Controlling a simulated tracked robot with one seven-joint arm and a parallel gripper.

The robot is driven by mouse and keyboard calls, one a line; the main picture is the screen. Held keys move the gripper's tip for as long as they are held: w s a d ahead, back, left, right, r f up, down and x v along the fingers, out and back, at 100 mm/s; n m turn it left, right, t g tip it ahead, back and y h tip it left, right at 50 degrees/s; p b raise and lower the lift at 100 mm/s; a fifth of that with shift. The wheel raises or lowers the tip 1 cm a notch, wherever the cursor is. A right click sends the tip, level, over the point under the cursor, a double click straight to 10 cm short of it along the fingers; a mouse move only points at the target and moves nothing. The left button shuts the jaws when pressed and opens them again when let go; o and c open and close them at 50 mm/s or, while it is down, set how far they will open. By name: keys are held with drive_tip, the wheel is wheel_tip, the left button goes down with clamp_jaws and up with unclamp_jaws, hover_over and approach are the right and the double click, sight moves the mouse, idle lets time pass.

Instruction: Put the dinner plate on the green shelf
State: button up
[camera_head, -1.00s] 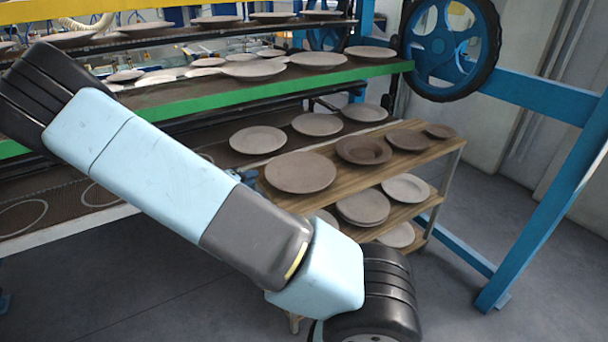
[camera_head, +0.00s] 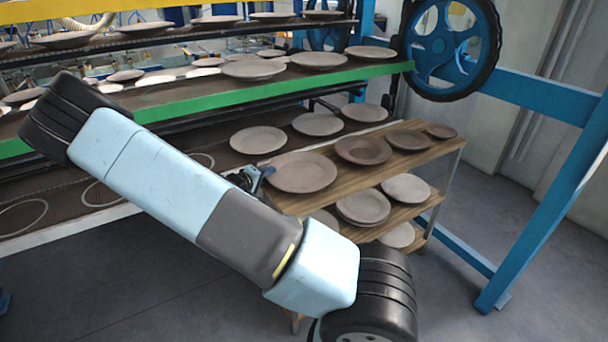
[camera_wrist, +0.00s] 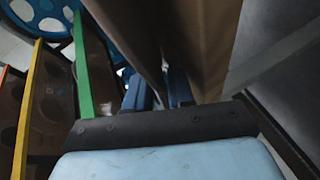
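The large brown dinner plate (camera_head: 303,172) lies on the left end of the top board of a wooden rack. My gripper (camera_head: 262,174) is at its left rim, low beside the board and partly hidden behind my arm. In the wrist view my two blue fingers (camera_wrist: 161,90) stand apart with a brown edge running between them; I see no firm closing on it. The wide brown surface there (camera_wrist: 200,40) may be plate or board. The green-edged shelf (camera_head: 285,93) is above and behind the rack, with plates on it; its green edge also shows in the wrist view (camera_wrist: 84,75).
More plates share the wooden rack (camera_head: 440,152), including a bowl-like plate (camera_head: 363,150). A lower shelf (camera_head: 222,158) behind it also carries plates. A yellow-edged shelf (camera_head: 60,10) is above the green one. A blue wheel (camera_head: 445,47) and blue frame stand right.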

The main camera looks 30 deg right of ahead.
drive_tip(key=shift+c, duration=0.4)
clamp_jaws()
idle(0.9)
